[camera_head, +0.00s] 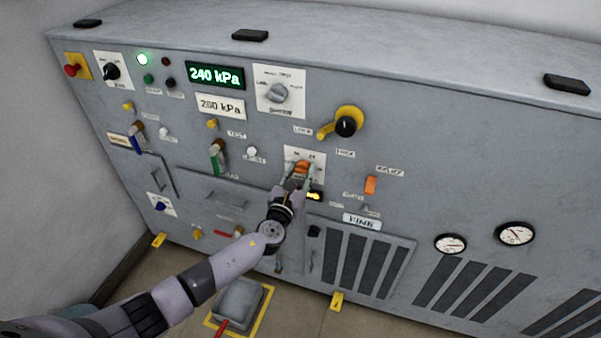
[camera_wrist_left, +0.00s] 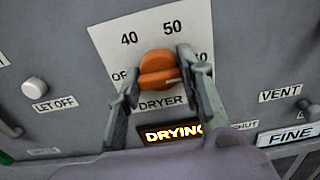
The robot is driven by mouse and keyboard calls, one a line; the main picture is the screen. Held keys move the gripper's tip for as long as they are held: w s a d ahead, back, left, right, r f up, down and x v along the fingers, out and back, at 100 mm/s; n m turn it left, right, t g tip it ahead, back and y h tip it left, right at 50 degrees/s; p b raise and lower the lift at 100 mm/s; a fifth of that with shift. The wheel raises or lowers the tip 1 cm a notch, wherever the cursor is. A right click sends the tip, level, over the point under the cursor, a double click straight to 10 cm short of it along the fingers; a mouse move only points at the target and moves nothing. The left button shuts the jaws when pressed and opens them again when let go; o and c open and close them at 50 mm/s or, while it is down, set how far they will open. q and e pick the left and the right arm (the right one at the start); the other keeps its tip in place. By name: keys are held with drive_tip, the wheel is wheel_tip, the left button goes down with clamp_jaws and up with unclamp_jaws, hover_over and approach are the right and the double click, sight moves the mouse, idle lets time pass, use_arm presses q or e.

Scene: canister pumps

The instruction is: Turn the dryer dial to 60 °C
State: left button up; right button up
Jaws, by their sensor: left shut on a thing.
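The orange dryer dial (camera_head: 301,167) sits on a white label plate on the grey panel. In the left wrist view the dial (camera_wrist_left: 157,62) has OFF on its left, 40 and 50 above, and 60 on its right, partly covered by a finger. My left gripper (camera_head: 298,176) is shut on the dial, with one finger on each side, as the left wrist view (camera_wrist_left: 157,72) shows. The DRYING sign (camera_wrist_left: 173,132) below is lit. My right gripper is not in view.
A white LET OFF button (camera_wrist_left: 35,88) is left of the dial. An orange relief switch (camera_head: 370,185) and a yellow lever with a black knob (camera_head: 346,126) are to the right. A grey pedal (camera_head: 238,303) stands on the floor below.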

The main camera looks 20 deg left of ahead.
use_arm(q)
drive_tip(key=shift+f, duration=0.15)
drive_tip(key=o, duration=1.2)
drive_tip(key=shift+c, duration=0.2)
drive_tip(key=shift+s, duration=0.1)
drive_tip(key=s, duration=1.2)
drive_tip(key=shift+a, duration=0.25)
drive_tip(key=shift+w, duration=0.1)
